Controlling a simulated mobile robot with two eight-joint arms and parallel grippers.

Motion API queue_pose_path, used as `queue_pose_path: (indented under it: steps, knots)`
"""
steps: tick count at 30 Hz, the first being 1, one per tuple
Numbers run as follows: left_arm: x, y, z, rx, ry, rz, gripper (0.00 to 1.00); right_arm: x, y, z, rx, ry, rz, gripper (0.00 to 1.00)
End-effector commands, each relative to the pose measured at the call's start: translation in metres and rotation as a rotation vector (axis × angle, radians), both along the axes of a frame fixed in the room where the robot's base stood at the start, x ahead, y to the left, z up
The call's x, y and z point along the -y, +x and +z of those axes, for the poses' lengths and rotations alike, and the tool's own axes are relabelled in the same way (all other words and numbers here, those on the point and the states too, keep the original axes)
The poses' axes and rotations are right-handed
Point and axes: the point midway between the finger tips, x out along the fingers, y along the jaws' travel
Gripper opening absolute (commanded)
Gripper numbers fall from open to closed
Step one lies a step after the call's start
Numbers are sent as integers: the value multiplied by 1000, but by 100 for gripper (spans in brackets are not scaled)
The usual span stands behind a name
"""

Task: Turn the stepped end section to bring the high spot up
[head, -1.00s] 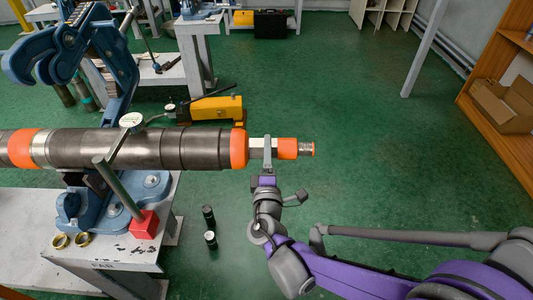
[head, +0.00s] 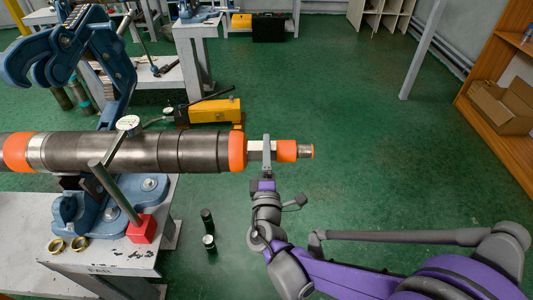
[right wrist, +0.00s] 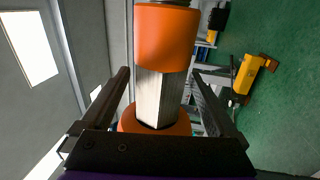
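A dark steel stepped pipe (head: 175,151) lies level in a blue pipe vise (head: 125,195). Its right end section has an orange collar (head: 237,151), a bare hexagonal flat (head: 256,151), a smaller orange band (head: 287,151) and a narrow metal tip. My right gripper (head: 267,142) is at the hexagonal flat. In the right wrist view its two fingers (right wrist: 160,75) stand either side of the flat (right wrist: 160,95), with narrow gaps visible. My left gripper is out of view.
A red block (head: 142,229) with a grey post and two brass rings (head: 57,245) are on the white bench (head: 95,262). Two dark cylinders (head: 208,242) stand by the bench. A yellow pump (head: 215,110) is behind the pipe. Green floor right of the pipe is clear.

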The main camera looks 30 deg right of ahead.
Motion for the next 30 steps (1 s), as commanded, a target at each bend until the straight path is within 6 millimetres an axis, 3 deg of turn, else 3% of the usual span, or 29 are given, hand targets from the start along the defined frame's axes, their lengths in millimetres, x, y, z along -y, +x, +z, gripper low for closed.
queue_pose_path:
  steps: [8,21,30]
  knots:
    - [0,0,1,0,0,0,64,-4,-5,-1,0,1,1,95]
    - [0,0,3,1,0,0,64,-46,-73,-15,0,1,5,95]
    - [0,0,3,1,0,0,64,-56,-91,-19,0,0,1,95]
